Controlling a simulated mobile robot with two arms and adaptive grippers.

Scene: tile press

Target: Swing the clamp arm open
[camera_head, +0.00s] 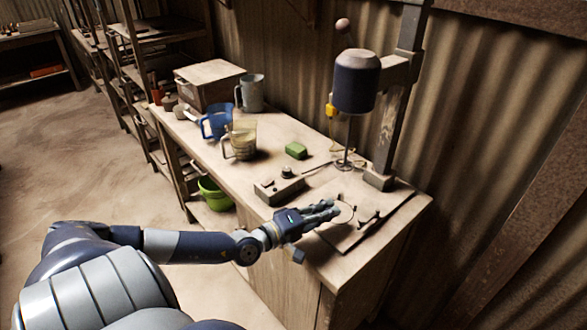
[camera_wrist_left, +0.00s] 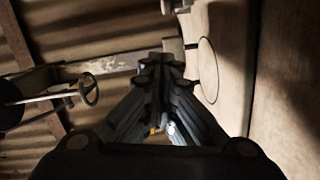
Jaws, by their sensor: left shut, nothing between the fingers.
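A flat board (camera_head: 350,236) lies at the near right end of the workbench. A round outline (camera_head: 346,212) marks it, and it also shows in the wrist view (camera_wrist_left: 208,70). A small dark fitting (camera_head: 369,217), perhaps the clamp arm, stands on the board right of the circle. In the wrist view a dark piece (camera_wrist_left: 190,46) lies beside the circle; I cannot tell its exact shape. My left gripper (camera_head: 328,211) is shut and empty at the circle's left side; its fingers (camera_wrist_left: 160,65) meet in the wrist view. I cannot tell whether it touches anything. My right gripper is out of view.
A mixer with a dark head (camera_head: 357,82) stands on a post behind the board. A control box (camera_head: 279,188), green block (camera_head: 296,150), beige jug (camera_head: 240,140), blue jug (camera_head: 216,122) and grey jug (camera_head: 252,94) stand further left. A corrugated wall is behind.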

